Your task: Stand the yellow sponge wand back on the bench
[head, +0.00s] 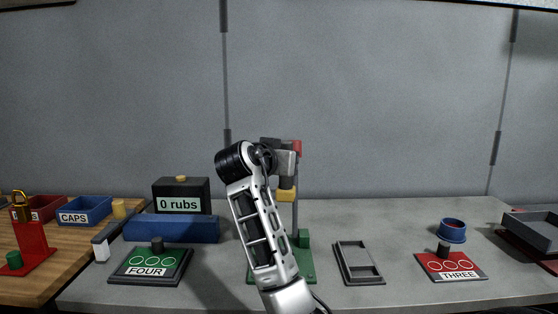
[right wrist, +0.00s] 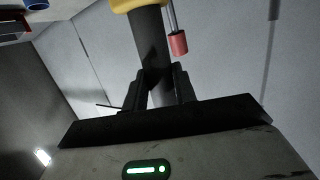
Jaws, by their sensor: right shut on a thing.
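The yellow sponge wand shows its dark handle (right wrist: 151,45) and part of its yellow sponge (right wrist: 136,5) in the right wrist view. My right gripper (right wrist: 158,90) is shut on the handle. In the head view my right arm rises in the middle, and the yellow sponge (head: 287,195) shows below the right gripper (head: 284,165), above the bench (head: 380,218). Most of the handle is hidden there by the arm and gripper. My left gripper is not in view.
A stand with a green base (head: 307,268) and a grey post is partly behind my arm. A grey frame (head: 359,263), a red THREE plate (head: 450,266) and a blue cup (head: 453,231) lie right. A green FOUR plate (head: 151,266) and black counter box (head: 181,193) are left.

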